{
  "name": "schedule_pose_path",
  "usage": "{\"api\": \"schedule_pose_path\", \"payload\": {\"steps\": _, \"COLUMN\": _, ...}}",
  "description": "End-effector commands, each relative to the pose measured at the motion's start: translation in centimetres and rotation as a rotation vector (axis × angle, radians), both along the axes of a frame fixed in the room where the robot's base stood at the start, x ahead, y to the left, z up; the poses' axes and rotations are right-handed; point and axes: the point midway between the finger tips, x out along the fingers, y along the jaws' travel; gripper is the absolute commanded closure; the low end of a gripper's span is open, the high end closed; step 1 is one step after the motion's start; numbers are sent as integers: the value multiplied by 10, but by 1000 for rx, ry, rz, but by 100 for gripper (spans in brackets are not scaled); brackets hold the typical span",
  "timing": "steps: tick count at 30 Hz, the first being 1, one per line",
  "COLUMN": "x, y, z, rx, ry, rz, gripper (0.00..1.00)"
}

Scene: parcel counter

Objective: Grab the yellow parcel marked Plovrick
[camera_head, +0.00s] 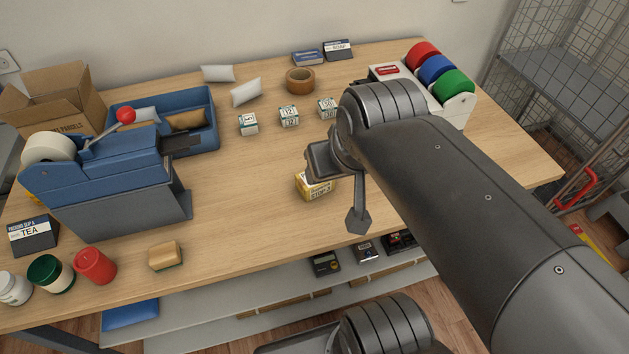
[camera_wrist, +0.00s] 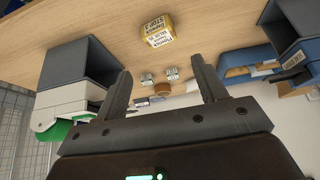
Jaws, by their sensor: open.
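The yellow parcel (camera_head: 316,187) with a white printed label sits on the wooden counter, right of its middle, partly hidden by my gripper.
Several small white cubes (camera_head: 289,116) and a brown tape roll (camera_head: 300,80) stand behind the parcel. A white holder (camera_head: 459,107) with coloured rolls is at the right. A blue tape dispenser (camera_head: 100,182) and a blue tray (camera_head: 208,112) are at the left. Counter around the parcel is clear.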

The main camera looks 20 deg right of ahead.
Motion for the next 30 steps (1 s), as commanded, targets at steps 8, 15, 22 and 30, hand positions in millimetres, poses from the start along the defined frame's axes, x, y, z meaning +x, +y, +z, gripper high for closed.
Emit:
{"api": "schedule_pose_path", "payload": {"steps": 8, "x": 0, "y": 0, "z": 0, "rx": 0, "ry": 0, "rz": 0, "gripper": 19}}
{"api": "schedule_pose_path", "payload": {"steps": 15, "x": 0, "y": 0, "z": 0, "rx": 0, "ry": 0, "rz": 0, "gripper": 2}}
{"api": "schedule_pose_path", "payload": {"steps": 22, "x": 1, "y": 0, "z": 0, "rx": -1, "ry": 4, "rz": 2, "gripper": 2}}
{"api": "schedule_pose_path", "payload": {"steps": 30, "x": 35, "y": -1, "z": -9, "rx": -24, "ry": 113, "rz": 41, "gripper": 2}}
